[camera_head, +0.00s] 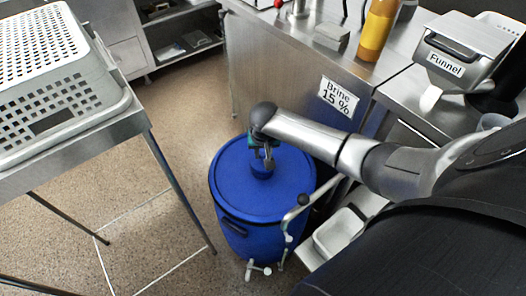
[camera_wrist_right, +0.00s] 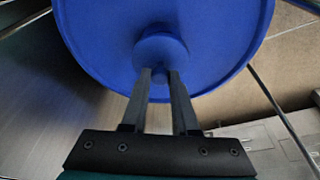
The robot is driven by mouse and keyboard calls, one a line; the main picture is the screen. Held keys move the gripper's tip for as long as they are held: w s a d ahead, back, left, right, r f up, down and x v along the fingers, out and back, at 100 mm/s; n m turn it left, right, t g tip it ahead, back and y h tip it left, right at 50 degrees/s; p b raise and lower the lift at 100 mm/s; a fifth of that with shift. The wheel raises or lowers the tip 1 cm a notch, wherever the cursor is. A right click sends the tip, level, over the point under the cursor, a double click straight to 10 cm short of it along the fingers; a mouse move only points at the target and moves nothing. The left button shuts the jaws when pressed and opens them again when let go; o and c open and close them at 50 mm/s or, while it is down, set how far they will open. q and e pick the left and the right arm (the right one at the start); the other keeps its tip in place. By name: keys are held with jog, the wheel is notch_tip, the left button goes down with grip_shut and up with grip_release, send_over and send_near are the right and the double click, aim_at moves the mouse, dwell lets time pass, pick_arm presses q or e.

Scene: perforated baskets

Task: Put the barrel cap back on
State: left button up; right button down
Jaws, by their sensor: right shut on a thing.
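A large blue barrel (camera_head: 255,205) stands on the floor beside the steel counter, with a tap low on its front. The blue cap (camera_head: 262,171) is at the middle of the barrel's top. My right gripper (camera_head: 268,158) reaches down over the barrel top and is shut on the cap's raised grip. In the right wrist view the cap (camera_wrist_right: 160,50) shows as a round disc with a small knob between the fingertips (camera_wrist_right: 160,78). I cannot tell whether the cap is seated or slightly above the barrel top. My left gripper is not in view.
A steel counter (camera_head: 290,50) with a "Brine 15 %" label (camera_head: 338,96) stands behind the barrel. A "Funnel" holder (camera_head: 462,55) and an orange bottle (camera_head: 377,30) are at upper right. White perforated baskets (camera_head: 50,85) sit on a table at left. Open floor lies between.

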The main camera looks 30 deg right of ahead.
jog(key=shift+p, duration=0.45)
jog(key=shift+f, duration=0.15)
dwell(1.1)
jog(key=shift+p, duration=0.65)
dwell(0.3)
jog(key=shift+c, duration=0.6)
grip_release()
dwell(0.4)
